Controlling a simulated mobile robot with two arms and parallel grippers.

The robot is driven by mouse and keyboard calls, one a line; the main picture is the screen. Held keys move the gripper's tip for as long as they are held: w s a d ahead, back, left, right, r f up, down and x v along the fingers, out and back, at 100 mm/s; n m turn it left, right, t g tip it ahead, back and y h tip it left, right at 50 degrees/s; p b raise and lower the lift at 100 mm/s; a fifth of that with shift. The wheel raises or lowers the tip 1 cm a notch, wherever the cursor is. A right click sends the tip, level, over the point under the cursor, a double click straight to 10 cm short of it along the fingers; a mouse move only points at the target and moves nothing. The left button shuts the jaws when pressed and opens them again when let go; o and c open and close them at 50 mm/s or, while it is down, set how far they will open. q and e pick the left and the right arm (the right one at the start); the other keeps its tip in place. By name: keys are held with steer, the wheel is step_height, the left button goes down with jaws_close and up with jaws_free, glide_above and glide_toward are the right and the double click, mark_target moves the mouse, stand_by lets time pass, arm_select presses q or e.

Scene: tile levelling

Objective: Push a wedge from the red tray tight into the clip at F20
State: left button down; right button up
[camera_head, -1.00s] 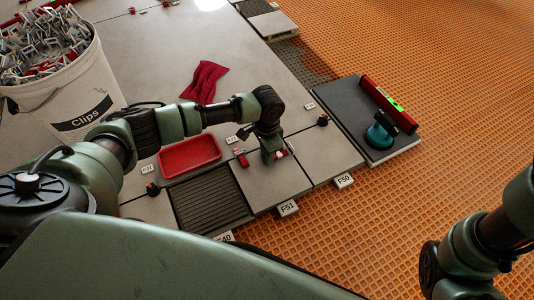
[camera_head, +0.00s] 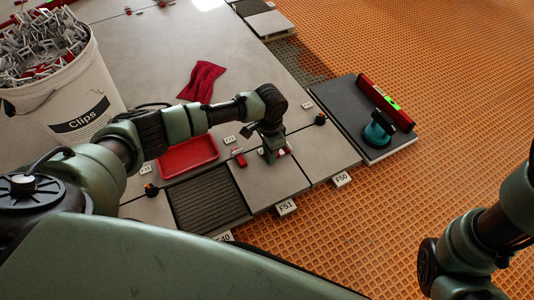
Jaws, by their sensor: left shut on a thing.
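The red tray (camera_head: 190,157) lies on the tiles left of my left gripper and looks empty. My left gripper (camera_head: 277,157) points down at the joint between tiles, just right of a red wedge in a clip (camera_head: 239,157). It is shut on a small red wedge, of which only a bit of red shows at the fingertips. The fingers and wrist hide most of the wedge and any clip there. I cannot read a F20 label, and cannot tell whether the held wedge touches a clip. My right arm shows at the lower right, its gripper out of view.
A white Clips bucket (camera_head: 65,90) stands at the upper left. A red cloth (camera_head: 201,82) lies on the tiles behind the arm. A grey tile (camera_head: 341,108) at right bears a red level (camera_head: 386,103) and a teal suction cup (camera_head: 380,130). Orange matting (camera_head: 440,170) is bare.

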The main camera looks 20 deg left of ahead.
arm_select(q)
steer(key=shift+w+d+r+b, duration=0.1)
steer(key=shift+w+d+b, duration=0.05)
steer(key=shift+w+d, duration=0.5)
steer(key=shift+w+d+b, duration=0.15)
steer(key=shift+w+d, duration=0.25)
steer(key=shift+w, duration=0.3)
stand_by(1.5)
steer(key=c, duration=1.2)
jaws_free()
steer(key=shift+c, duration=0.2)
steer(key=shift+s, duration=0.1)
step_height(320, 180, up, 8)
steer(key=p, duration=0.6)
